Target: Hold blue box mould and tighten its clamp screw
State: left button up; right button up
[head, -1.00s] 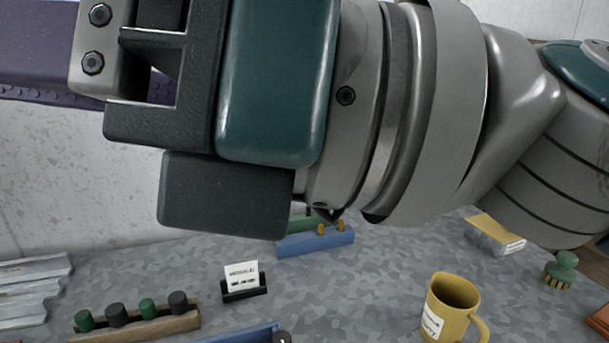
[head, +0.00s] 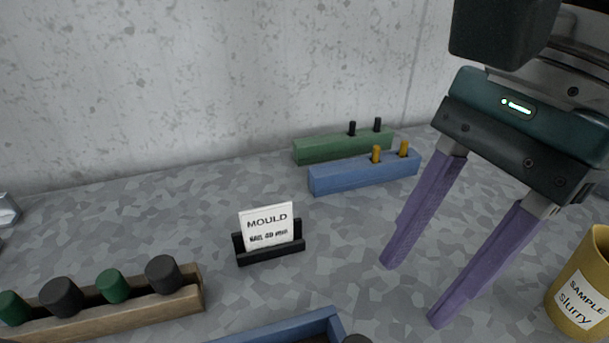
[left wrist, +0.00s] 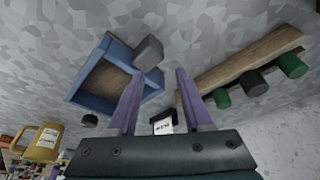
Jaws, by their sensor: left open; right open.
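The blue box mould (left wrist: 84,95) is an open blue frame on the table in the left wrist view. Only its far corner (head: 327,318) shows at the bottom edge of the head view. A grey block (left wrist: 148,50) sits at one side of it, and a small dark knob (left wrist: 89,120) is at the opposite side. The knob's top also just shows in the head view (head: 357,339). My left gripper (left wrist: 159,74) is open and empty; one finger overlaps the box wall in the picture. My right gripper (head: 412,291) is open, empty, fingers downward, right of the box corner.
A MOULD sign (head: 268,228) stands behind the box. A wooden rack (head: 185,299) with several green and black knobs is at the left. Green (head: 325,149) and blue (head: 350,175) blocks with pegs are at the back. A yellow mug (head: 590,275) stands at the right.

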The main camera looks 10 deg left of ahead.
aim_at(247, 335)
pick_arm(q)
jog(key=w+d+r+m+g, duration=0.1)
jog(key=w+d+m, duration=0.1)
jog(key=w+m, duration=0.1)
jog(key=w+d+r+m+g, duration=0.1)
jog(key=w+d+m, duration=0.2)
jog(key=w+d+r+m+g, duration=0.1)
jog(key=w+d+m, duration=0.2)
jog(key=shift+w+d+r+m, duration=0.15)
jog(key=shift+w+r+m, duration=0.15)
jog(key=shift+w+m, duration=0.1)
jog(key=shift+w+r+y, duration=0.1)
jog(key=shift+y, duration=0.2)
jog(key=shift+a, duration=0.25)
notch_tip(247, 335, down, 10)
jog(key=shift+r, duration=0.1)
jog(key=shift+c, duration=0.2)
grip_shut()
dwell(0.5)
